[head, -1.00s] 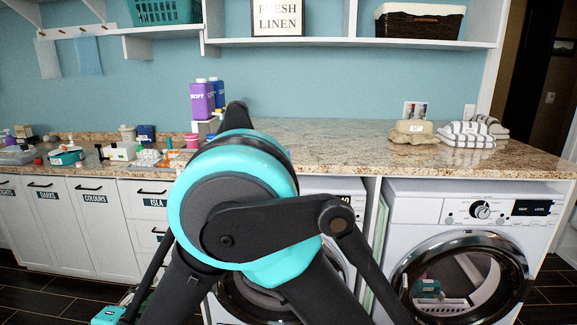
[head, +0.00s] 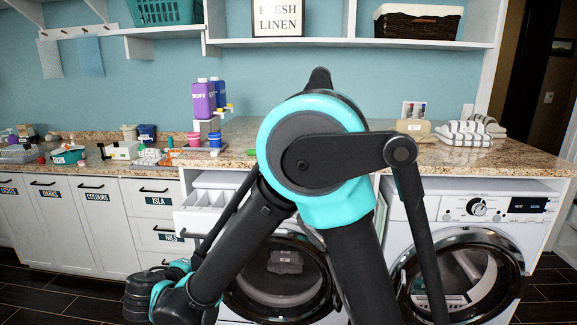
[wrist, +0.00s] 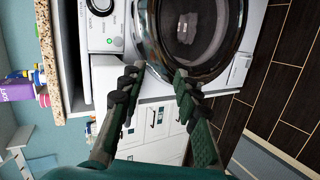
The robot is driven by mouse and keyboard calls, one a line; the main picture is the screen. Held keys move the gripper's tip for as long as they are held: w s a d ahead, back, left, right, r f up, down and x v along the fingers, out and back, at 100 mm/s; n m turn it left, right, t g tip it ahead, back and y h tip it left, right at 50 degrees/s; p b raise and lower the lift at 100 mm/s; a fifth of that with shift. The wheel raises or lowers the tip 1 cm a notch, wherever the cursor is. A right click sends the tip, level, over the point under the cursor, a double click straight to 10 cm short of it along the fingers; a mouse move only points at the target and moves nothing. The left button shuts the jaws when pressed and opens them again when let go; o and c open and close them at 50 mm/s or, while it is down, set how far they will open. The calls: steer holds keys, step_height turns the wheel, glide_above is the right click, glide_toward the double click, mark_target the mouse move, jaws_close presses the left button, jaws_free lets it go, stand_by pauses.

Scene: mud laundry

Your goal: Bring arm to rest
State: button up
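My arm, black with teal bands, stands in the middle of the head view, its elbow (head: 310,155) raised in front of the counter. Its forearm slopes down to the left, and the wrist end is low in front of the white cabinets. The fingers cannot be made out there. In the wrist view my gripper (wrist: 155,78) has its two dark fingers well apart with nothing between them. Beyond the fingertips are the front of a washing machine (wrist: 118,38) and white drawers, seen turned sideways. No object is held.
A granite counter (head: 275,128) runs along the wall, with purple bottle (head: 203,98), small containers and folded striped towels (head: 463,134) on it. A front-loading washer (head: 465,212) stands at right. White cabinets (head: 95,235) line the left. The dark floor (head: 60,298) shows free at lower left.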

steer(key=w+d+f+m+g, duration=0.2)
steer(key=w+d+m+g, duration=0.1)
steer(key=d, duration=0.9)
steer(key=w+d+f+m+g, duration=0.2)
steer(key=d, duration=0.9)
steer(key=s+d+f+m+g+y, duration=0.1)
steer(key=s+d+m, duration=0.3)
steer(key=d, duration=0.5)
steer(key=s+d+f+m+g+y, duration=0.1)
steer(key=s+d+f+m+y, duration=0.1)
steer(key=s+d+m, duration=0.3)
steer(key=s+d+f, duration=0.1)
steer(key=d, duration=0.2)
steer(key=shift+s+d+f+m+g+y, duration=0.3)
steer(key=shift+s+d+g, duration=0.05)
steer(key=shift+g, duration=0.05)
